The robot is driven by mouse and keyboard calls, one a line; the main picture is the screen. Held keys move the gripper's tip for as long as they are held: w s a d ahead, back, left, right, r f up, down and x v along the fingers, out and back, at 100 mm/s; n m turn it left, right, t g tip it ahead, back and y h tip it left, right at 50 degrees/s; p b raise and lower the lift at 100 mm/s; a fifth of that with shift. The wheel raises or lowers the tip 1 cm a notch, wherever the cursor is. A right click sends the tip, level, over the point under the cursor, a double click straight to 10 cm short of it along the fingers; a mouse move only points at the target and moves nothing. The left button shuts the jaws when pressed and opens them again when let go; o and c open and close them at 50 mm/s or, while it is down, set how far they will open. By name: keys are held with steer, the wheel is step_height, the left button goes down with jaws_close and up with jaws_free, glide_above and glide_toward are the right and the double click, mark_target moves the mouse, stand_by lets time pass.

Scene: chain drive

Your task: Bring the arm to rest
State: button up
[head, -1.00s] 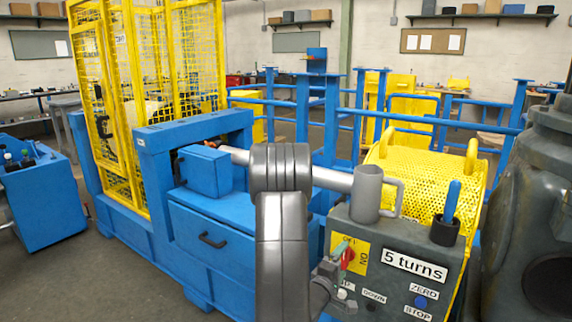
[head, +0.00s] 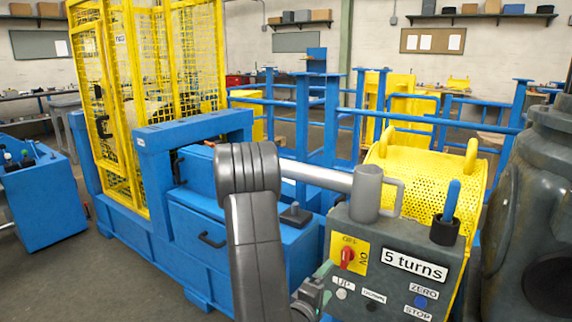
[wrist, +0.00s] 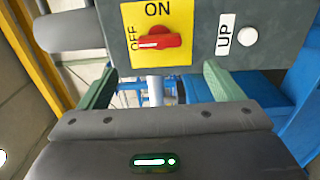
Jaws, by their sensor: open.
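My gripper (head: 318,287) is low in the head view, left of the control panel (head: 385,290) and clear of it. In the wrist view its two green fingers (wrist: 160,86) stand wide apart with nothing between them. A red rotary switch (head: 347,256) sits on a yellow ON/OFF plate; it also shows in the wrist view (wrist: 160,41), beyond the fingers and untouched. Its handle lies toward the OFF mark. My arm is bent, its elbow in front of the blue machine frame (head: 190,128).
The panel also bears UP, DOWN, ZERO and STOP buttons and a "5 turns" label (head: 414,265). A grey mug-like cylinder (head: 366,193) and a black cup with a blue-handled tool (head: 445,230) stand above it. A yellow mesh guard (head: 150,100) rises at left. Floor is open at lower left.

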mark_target(343, 260)
steer(key=x, duration=1)
steer(key=shift+w+d, duration=0.3)
steer(key=m+b, duration=0.1)
steer(key=m, duration=0.3)
steer(key=shift+m+b, duration=0.3)
steer(key=m+b, duration=0.1)
steer(key=m, duration=0.8)
steer(key=shift+s+r+m, duration=0.1)
steer(key=shift+r+m, duration=0.05)
steer(key=shift+m, duration=1.95)
